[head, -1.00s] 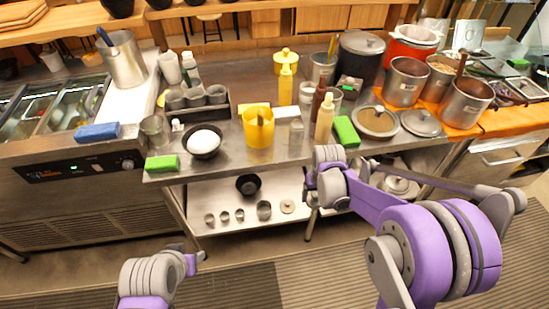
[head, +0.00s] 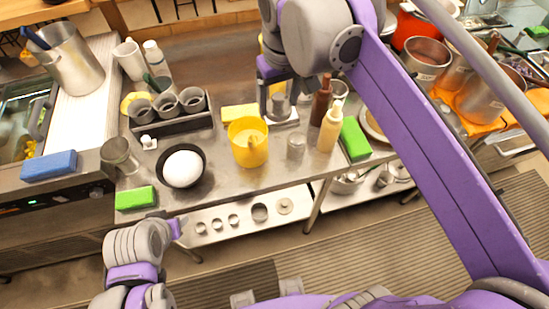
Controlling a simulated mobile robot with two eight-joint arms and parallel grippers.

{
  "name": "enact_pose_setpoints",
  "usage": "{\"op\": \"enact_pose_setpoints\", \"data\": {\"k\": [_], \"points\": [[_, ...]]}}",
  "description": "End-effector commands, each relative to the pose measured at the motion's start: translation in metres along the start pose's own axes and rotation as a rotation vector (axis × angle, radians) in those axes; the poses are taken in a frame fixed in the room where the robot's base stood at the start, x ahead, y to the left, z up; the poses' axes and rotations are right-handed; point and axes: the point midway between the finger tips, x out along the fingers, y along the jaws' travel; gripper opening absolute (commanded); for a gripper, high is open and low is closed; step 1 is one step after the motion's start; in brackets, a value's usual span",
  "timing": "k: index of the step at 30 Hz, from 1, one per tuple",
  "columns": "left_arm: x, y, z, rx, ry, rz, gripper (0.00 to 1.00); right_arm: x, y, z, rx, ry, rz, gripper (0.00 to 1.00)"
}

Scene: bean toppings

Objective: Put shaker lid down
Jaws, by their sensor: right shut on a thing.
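My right gripper (head: 277,92) reaches down over the back middle of the steel counter, its arm crossing the right of the head view. It is shut on a small silvery thing (head: 279,104), which fits the shaker lid, though the fingers hide much of it. It is just above or at a flat grey square piece (head: 287,120); I cannot tell whether they touch. A small clear-grey container (head: 296,146), possibly the shaker, stands just in front, right of the yellow pitcher (head: 248,152). My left gripper (head: 178,232) is low, before the counter's front edge; its fingers are too unclear to read.
Brown (head: 321,98) and cream (head: 330,128) bottles stand close right of my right gripper. A green sponge (head: 355,139) lies beyond them. A black bowl with a white round thing (head: 183,169) sits left. The front counter strip (head: 225,188) is clear.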

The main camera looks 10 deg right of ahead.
Motion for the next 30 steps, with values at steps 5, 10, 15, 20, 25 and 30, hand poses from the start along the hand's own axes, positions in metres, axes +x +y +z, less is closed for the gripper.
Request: {"op": "enact_pose_setpoints", "data": {"k": [5, 10, 15, 20, 25, 30], "points": [[0.004, 0.000, 0.005, 0.000, -0.005, 0.000, 0.50, 0.045, 0.000, 0.006, 0.000, -0.001, 0.000, 0.47], [0.007, 0.000, 0.009, 0.000, -0.008, 0.000, 0.50, 0.091, 0.000, 0.011, 0.001, -0.001, 0.000, 0.47], [0.010, 0.000, 0.012, 0.000, -0.010, 0.000, 0.50, 0.137, 0.000, 0.017, 0.001, -0.001, 0.000, 0.47], [0.014, 0.000, 0.016, 0.000, -0.014, 0.000, 0.50, 0.180, 0.000, 0.022, 0.001, -0.001, 0.000, 0.47], [0.017, 0.000, 0.019, 0.000, -0.016, 0.000, 0.50, 0.217, 0.000, 0.026, 0.001, -0.001, 0.000, 0.47], [0.018, 0.000, 0.020, 0.000, -0.017, 0.000, 0.50, 0.233, 0.000, 0.028, 0.001, 0.000, 0.000, 0.47]]}}
